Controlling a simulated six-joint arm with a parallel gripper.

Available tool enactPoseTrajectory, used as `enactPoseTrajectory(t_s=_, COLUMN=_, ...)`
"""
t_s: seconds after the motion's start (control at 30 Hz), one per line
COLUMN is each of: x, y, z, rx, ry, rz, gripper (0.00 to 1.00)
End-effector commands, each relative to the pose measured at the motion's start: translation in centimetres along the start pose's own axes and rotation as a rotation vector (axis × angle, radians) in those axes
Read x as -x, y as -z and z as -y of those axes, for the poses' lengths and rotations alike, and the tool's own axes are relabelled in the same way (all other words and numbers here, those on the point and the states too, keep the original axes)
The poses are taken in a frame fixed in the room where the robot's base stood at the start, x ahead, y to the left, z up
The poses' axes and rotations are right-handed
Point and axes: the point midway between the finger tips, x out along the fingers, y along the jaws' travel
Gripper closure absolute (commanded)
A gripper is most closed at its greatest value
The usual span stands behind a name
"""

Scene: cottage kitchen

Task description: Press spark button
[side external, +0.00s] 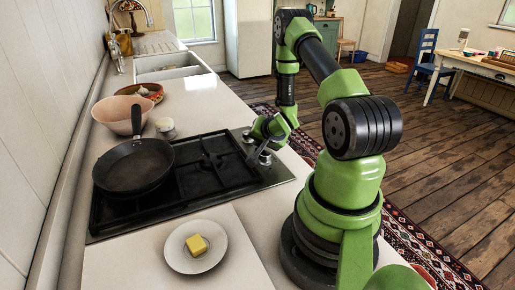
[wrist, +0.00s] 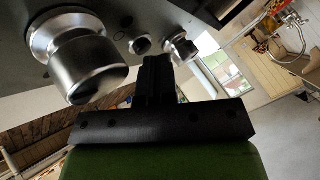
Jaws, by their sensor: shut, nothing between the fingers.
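The black gas cooktop (side external: 215,180) is set in the pale counter, with metal controls along its right edge. In the wrist view, a large metal knob (wrist: 82,65) is at left. A small round metal button (wrist: 140,44) and another small metal control (wrist: 180,48) are near the middle; no label shows which is the spark button. My gripper (wrist: 157,62) is shut and empty, its fingertips close to these two small controls. I cannot tell whether they touch. In the side view, my gripper (side external: 255,150) is low over the control edge, partly hiding it.
A black frying pan (side external: 135,167) sits on the cooktop's left side. A white plate (side external: 197,262) with butter (side external: 196,244) is on the near counter. A pink bowl (side external: 122,115), a small tin (side external: 165,127) and a sink (side external: 172,67) are beyond the cooktop.

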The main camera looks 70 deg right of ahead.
Motion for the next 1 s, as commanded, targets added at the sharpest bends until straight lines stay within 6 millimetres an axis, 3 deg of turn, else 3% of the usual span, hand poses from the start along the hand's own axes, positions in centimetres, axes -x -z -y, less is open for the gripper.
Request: enactPoseTrajectory(t_s=1.0, x=0.8, y=0.7, z=0.6, rx=0.001, ry=0.002, rz=-0.002, gripper=1.00)
